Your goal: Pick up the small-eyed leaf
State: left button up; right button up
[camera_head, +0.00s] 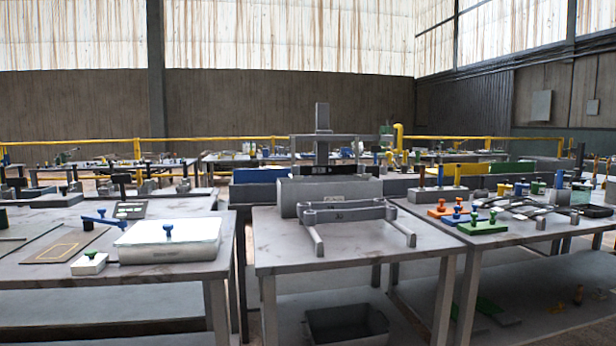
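Several dark grey, slightly curved bars (527,208) that look like spring leaves lie on the right-hand table (425,208), towards its right side. They are too small in the picture for me to tell the size of their eyes, so I cannot tell which is the small-eyed leaf. Neither of my grippers shows in the head view.
The middle table (350,255) holds a grey frame with round posts (345,215) before a grey block (300,196). Green (484,226), blue and orange knobbed blocks stand at the right table's near left. The left table holds a white-topped box (168,250).

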aim_at(359, 168)
jog(key=i+l+u, duration=0.15)
jog(key=u, duration=0.2)
jog(key=i+l+u, duration=0.1)
jog(key=u, duration=0.3)
jog(key=i+l+u, duration=0.1)
jog(key=l+u, duration=0.25)
